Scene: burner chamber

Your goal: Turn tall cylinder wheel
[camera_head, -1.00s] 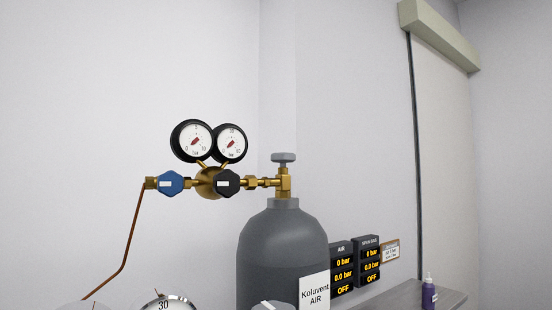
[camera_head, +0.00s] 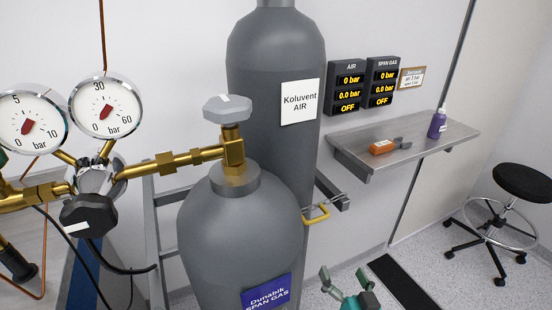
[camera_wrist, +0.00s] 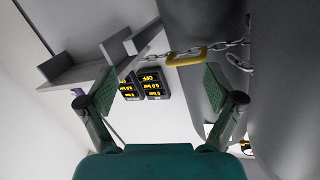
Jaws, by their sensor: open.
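The tall grey cylinder (camera_head: 270,50) labelled "Koluvent AIR" stands at the back against the wall. Its top and its hand wheel are above the frame in the head view now. A shorter grey cylinder (camera_head: 240,235) labelled "Dunabik SPAN GAS" stands in front of it, with a grey wheel (camera_head: 228,108) on its brass valve. My gripper (camera_head: 345,282) is low, to the right of the shorter cylinder. In the wrist view its green fingers (camera_wrist: 160,90) are spread and empty, with cylinder sides at the right.
A yellow hook and chain (camera_head: 316,214) cross beside the cylinders. Brass regulator gauges (camera_head: 105,105) jut out at left. A wall shelf (camera_head: 405,145) holds an orange tool (camera_head: 383,147) and a purple bottle (camera_head: 437,124). AIR (camera_head: 347,87) and SPAN GAS displays read OFF. A stool (camera_head: 500,220) stands at right.

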